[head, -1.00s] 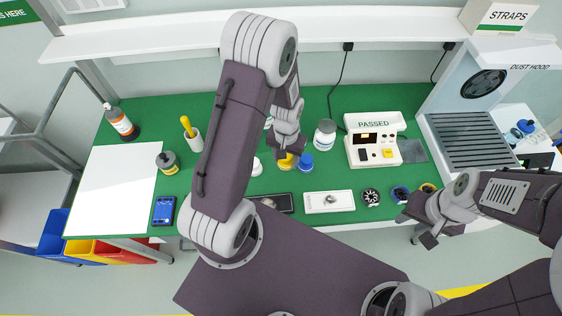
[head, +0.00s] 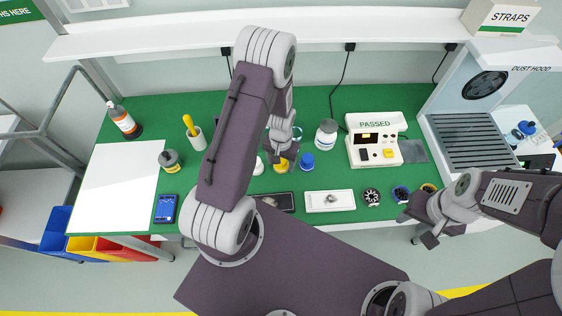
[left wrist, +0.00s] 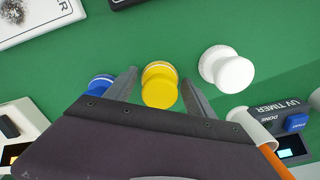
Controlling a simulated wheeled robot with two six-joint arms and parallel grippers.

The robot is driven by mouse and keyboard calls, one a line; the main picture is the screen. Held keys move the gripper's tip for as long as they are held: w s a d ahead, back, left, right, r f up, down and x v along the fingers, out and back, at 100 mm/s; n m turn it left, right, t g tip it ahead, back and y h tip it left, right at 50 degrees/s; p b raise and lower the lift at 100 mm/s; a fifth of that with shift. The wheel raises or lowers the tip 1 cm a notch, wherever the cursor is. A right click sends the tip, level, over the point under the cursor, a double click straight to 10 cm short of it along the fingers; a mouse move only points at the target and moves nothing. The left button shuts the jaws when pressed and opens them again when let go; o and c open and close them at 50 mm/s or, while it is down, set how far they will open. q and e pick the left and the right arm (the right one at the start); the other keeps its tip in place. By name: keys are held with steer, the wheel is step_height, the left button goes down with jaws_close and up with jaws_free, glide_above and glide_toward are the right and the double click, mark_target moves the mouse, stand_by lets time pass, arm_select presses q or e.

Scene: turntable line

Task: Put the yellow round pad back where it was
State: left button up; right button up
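The yellow round pad (head: 281,167) stands on the green mat, between a white round pad (head: 258,166) and a blue round pad (head: 307,161). My left gripper (head: 281,157) is over the yellow pad, which it partly hides in the head view. In the left wrist view the yellow pad (left wrist: 160,86) is between the two spread fingers, with a gap on each side. The blue pad (left wrist: 100,84) is just outside one finger and the white pad (left wrist: 228,69) outside the other. My right gripper (head: 418,228) is open and empty at the table's front right edge.
A white tray (head: 318,203) and a dark tray lie in front of the pads. A white-capped jar (head: 326,134) and the PASSED tester (head: 374,152) stand behind to the right. A cup with a yellow-handled tool (head: 196,138) is left. A UV timer (left wrist: 281,117) shows in the wrist view.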

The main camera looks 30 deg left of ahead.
arm_select(q)
steer(key=shift+r, duration=0.4)
step_height(320, 180, up, 12)
steer(key=s+d+r+t+b, duration=0.1)
steer(key=s+d+r, duration=0.2)
steer(key=s, duration=0.5)
steer(key=shift+d+r+m, duration=0.25)
steer(key=shift+d+m, duration=0.15)
steer(key=shift+d, duration=0.5)
steer(key=shift+s, duration=0.2)
steer(key=shift+w, duration=0.1)
steer(key=shift+d, duration=0.1)
